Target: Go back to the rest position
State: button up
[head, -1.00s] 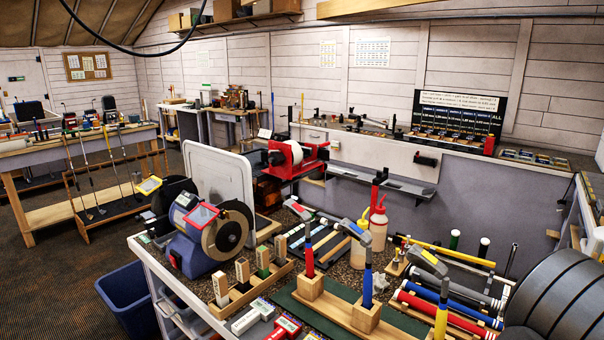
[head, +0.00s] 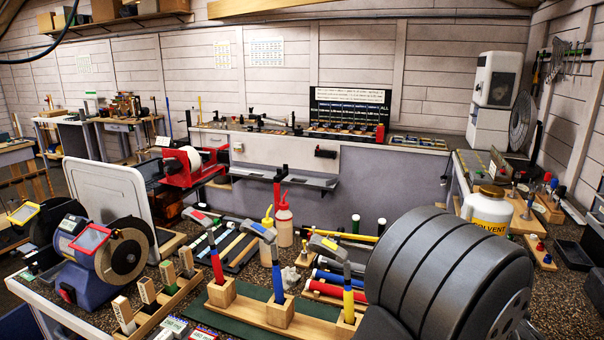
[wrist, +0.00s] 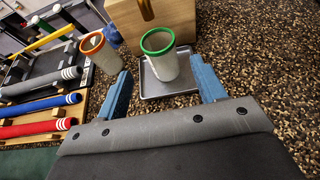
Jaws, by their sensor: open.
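My gripper (wrist: 161,72) shows in the wrist view with its two blue fingers spread apart and nothing gripped. A pale cup with a green rim (wrist: 160,64) stands on a small grey tray (wrist: 184,82), just beyond and between the fingertips in the picture. I cannot tell how far the fingers are from it. A pale cup with an orange rim (wrist: 102,55) stands to the left, near the left finger. The gripper does not show in the head view, where a large dark grey part of my arm fills the lower right.
A wooden block (wrist: 150,22) stands behind the cups. Striped grips (wrist: 42,105) lie in a rack at left. Clubs stand upright in a wooden stand (head: 280,314). A solvent jar (head: 488,209) stands at right. Speckled bench top (wrist: 262,70) is bare right of the fingers.

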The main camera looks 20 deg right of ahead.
jog(key=x, duration=1)
jog(key=shift+w+d+f, duration=0.2)
jog(key=shift+w, duration=0.05)
jog(key=shift+s+a+r, duration=0.1)
jog(key=shift+r, duration=0.3)
jog(key=shift+s+a+r, duration=0.1)
jog(key=shift+s+r, duration=0.05)
jog(key=shift+r, duration=0.3)
jog(key=s+a, duration=1.2)
jog(key=s+a+r+m+g+h, duration=0.1)
jog(key=s+r+m+g+h, duration=0.1)
jog(key=r, duration=0.3)
jog(key=s+a+r+m+g+h, duration=0.1)
jog(key=s+a+r+m+g, duration=0.1)
jog(key=r+m+g, duration=0.3)
jog(key=shift+s+a+r+h, duration=0.2)
jog(key=shift+s+r+h, duration=0.2)
jog(key=shift+s+r, duration=0.45)
jog(key=shift+s, duration=0.15)
